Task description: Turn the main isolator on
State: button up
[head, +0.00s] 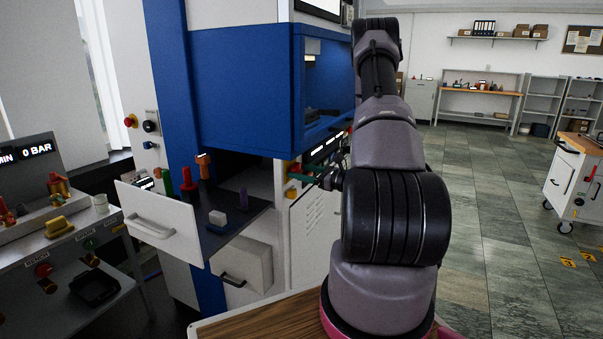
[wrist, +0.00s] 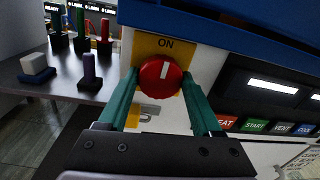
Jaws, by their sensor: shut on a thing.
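The main isolator is a round red knob (wrist: 160,79) on a yellow plate (wrist: 146,47) marked ON above the knob. The knob's white pointer line is near upright, leaning slightly right, towards the ON label. My gripper (wrist: 160,76) has its teal fingers on either side of the knob, shut on it. A yellow padlock-like piece (wrist: 141,113) shows below the knob, partly hidden by my fingers. In the head view the knob (head: 293,168) is small on the press front, and my gripper (head: 309,174) reaches it from the right; my arm hides part of the press.
A row of buttons, including START (wrist: 256,126), lies right of the knob under lit displays. A blue hood (head: 245,95) overhangs above. An open drawer (head: 158,218) with several coloured pieces sticks out at the left.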

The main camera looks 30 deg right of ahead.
jog(key=m, duration=0.8)
jog(key=shift+d+r+g, duration=0.1)
jog(key=shift+g, duration=0.3)
jog(key=m, duration=0.4)
jog(key=shift+m, duration=0.4)
jog(key=shift+d+m+g+y, duration=0.1)
jog(key=shift+m+g+y, duration=0.2)
jog(key=shift+m, duration=1.8)
jog(key=o, duration=1.4)
jog(key=shift+c, duration=0.2)
